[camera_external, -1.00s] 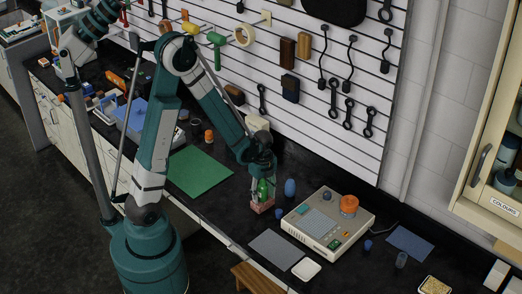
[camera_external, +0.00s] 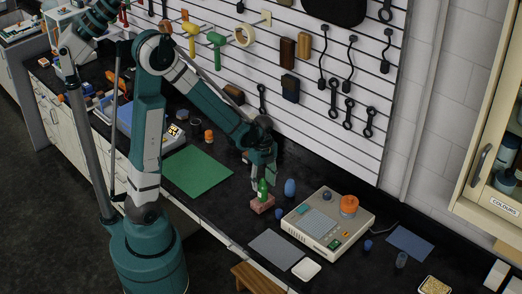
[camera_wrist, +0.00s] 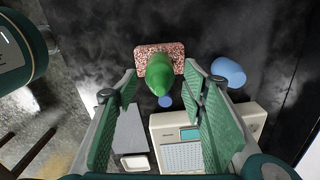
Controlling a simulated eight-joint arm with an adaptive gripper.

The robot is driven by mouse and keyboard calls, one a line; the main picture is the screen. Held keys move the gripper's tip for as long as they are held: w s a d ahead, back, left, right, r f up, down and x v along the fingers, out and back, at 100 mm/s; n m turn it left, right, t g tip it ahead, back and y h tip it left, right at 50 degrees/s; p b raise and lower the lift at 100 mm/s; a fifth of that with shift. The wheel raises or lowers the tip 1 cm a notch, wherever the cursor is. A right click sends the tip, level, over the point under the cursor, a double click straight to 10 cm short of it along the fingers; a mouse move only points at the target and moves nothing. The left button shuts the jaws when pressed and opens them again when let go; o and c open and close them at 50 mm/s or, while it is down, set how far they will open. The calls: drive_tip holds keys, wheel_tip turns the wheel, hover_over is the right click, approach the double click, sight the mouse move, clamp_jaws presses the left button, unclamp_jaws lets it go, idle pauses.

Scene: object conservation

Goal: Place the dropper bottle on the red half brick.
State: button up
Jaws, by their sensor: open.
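The green dropper bottle (camera_external: 262,189) stands on the red half brick (camera_external: 262,204) on the black bench. In the wrist view the bottle (camera_wrist: 159,74) is seen from above, with the speckled brick (camera_wrist: 145,53) under it. My gripper (camera_external: 262,174) is over the bottle in the external view. In the wrist view my gripper (camera_wrist: 160,110) has its green-padded fingers spread wide, and the bottle lies beyond the fingertips with space on both sides. The bottle's lower part is hidden by its top in the wrist view.
A blue object (camera_external: 290,187) stands just right of the brick. A beige device (camera_external: 328,221) with an orange item on it is further right. A grey mat (camera_external: 275,249) and white dish (camera_external: 306,269) lie in front. A green mat (camera_external: 198,171) is left.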

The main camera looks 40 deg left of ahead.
drive_tip(key=shift+r, duration=2.5)
drive_tip(key=shift+r, duration=0.1)
drive_tip(key=shift+s+a+r+n, duration=0.2)
drive_tip(key=shift+s+r+n, duration=0.05)
drive_tip(key=shift+r+n, duration=0.2)
drive_tip(key=s+a+r+n+t, duration=0.3)
drive_tip(key=s+r+n, duration=0.3)
drive_tip(key=r+n, duration=0.2)
drive_tip(key=s+a+r+n+t, duration=0.4)
drive_tip(key=s+r+n, duration=0.3)
drive_tip(key=n, duration=0.4)
drive_tip(key=shift+a+r, duration=0.55)
drive_tip(key=shift+r, duration=0.15)
